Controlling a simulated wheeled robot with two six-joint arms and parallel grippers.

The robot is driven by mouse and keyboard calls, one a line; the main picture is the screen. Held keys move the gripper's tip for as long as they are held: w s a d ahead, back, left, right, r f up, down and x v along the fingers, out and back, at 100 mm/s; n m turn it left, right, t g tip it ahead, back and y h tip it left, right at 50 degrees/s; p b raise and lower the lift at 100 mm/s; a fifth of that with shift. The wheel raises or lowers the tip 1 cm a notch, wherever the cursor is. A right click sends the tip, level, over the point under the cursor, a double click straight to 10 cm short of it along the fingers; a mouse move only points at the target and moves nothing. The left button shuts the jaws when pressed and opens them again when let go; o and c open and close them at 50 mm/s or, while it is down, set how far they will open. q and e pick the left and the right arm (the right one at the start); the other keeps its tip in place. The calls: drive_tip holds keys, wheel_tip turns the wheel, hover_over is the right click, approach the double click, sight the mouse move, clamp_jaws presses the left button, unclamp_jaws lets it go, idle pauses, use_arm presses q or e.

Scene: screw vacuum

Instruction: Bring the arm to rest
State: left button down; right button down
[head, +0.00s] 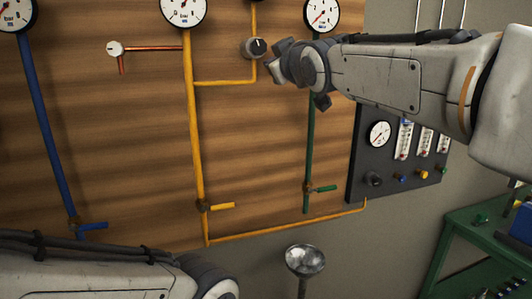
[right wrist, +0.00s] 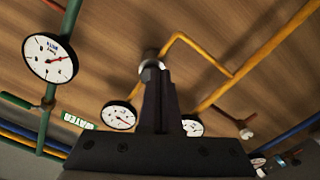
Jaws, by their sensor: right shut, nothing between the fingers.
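My right arm reaches in from the right in the head view. Its gripper (head: 274,68) points left at the pipe board, just right of and slightly below a dark round knob (head: 255,48) on the yellow pipe. In the right wrist view the gripper's fingers (right wrist: 157,82) are shut together and empty. Their tips overlap the same knob (right wrist: 151,67), and I cannot tell whether they touch it. My left arm lies across the lower left of the head view, and its gripper is out of sight.
A wooden board (head: 130,130) carries yellow, blue and green pipes with valves and gauges. A grey instrument panel (head: 355,165) hangs to the right. A metal funnel-like dish (head: 305,260) stands below the board. A green cart (head: 450,235) is at lower right.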

drive_tip(key=s+a+f+g, duration=0.1)
drive_tip(key=s+f+g, duration=0.25)
drive_tip(key=f, duration=0.45)
drive_tip(key=s+a+f+m+g+h, duration=0.1)
drive_tip(key=s+f+g, duration=0.1)
drive_tip(key=s+f, duration=0.45)
drive_tip(key=s+a+f+g, duration=0.2)
drive_tip(key=f+g, duration=0.1)
drive_tip(key=f, duration=0.7)
drive_tip(key=s+d+f+g+h, duration=0.1)
drive_tip(key=s+d+f+g, duration=0.2)
drive_tip(key=s+f, duration=0.6)
drive_tip(key=s+d+f+m+g+h, duration=0.1)
drive_tip(key=s+d+f+g, duration=0.3)
drive_tip(key=s+f, duration=0.6)
drive_tip(key=s+g+h, duration=0.1)
drive_tip(key=s, duration=0.5)
drive_tip(key=shift+d+g+h, duration=0.2)
drive_tip(key=shift+g+h, duration=0.1)
drive_tip(key=shift+g, duration=0.05)
drive_tip(key=shift+f, duration=0.1)
